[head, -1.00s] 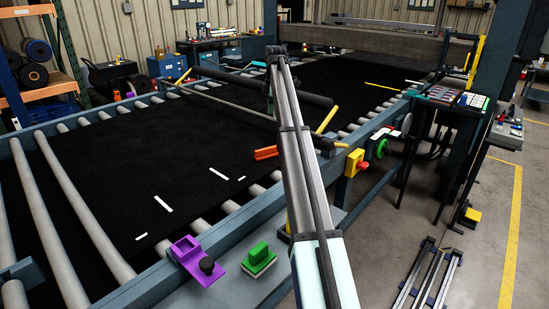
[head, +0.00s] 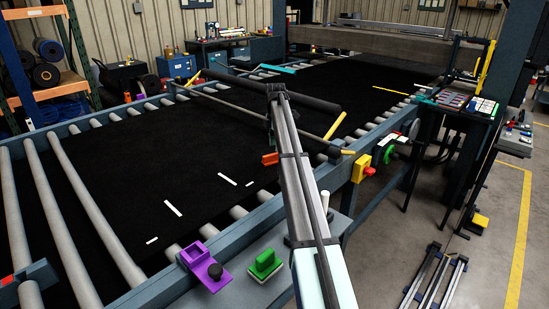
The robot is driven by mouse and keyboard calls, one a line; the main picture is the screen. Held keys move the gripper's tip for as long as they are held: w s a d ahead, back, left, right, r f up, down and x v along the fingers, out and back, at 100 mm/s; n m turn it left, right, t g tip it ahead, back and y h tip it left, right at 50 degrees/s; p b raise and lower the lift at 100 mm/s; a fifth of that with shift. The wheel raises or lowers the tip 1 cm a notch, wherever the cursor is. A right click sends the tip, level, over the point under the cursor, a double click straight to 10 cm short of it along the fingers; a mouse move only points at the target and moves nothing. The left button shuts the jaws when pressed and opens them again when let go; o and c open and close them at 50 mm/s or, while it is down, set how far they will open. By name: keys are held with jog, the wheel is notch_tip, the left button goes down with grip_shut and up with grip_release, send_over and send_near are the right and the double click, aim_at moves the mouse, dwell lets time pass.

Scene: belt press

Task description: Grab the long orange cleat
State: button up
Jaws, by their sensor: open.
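The orange cleat (head: 269,159) lies on the black belt (head: 110,185), near its right side. Only its left end shows in the head view; my arm hides the rest. My gripper (head: 270,135) is a dark shape at the far end of my arm, mostly behind the arm and against the black belt. Its fingers are hard to make out, and nothing is seen held in it. It appears a little beyond the cleat in the picture; the gap between them cannot be told.
A dark roller bar (head: 250,88) crosses above the belt near my arm's end. A purple bracket (head: 206,265) and a green block (head: 265,264) sit on the near ledge. An orange-and-yellow switch box (head: 361,169) is on the side frame. White strips lie on the belt.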

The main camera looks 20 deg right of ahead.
aim_at(276, 154)
jog(key=shift+s+f+p, duration=0.1)
jog(key=shift+f+p, duration=0.5)
jog(key=shift+f, duration=0.15)
jog(key=shift+f+p, duration=0.75)
jog(key=shift+f, duration=1.2)
grip_shut()
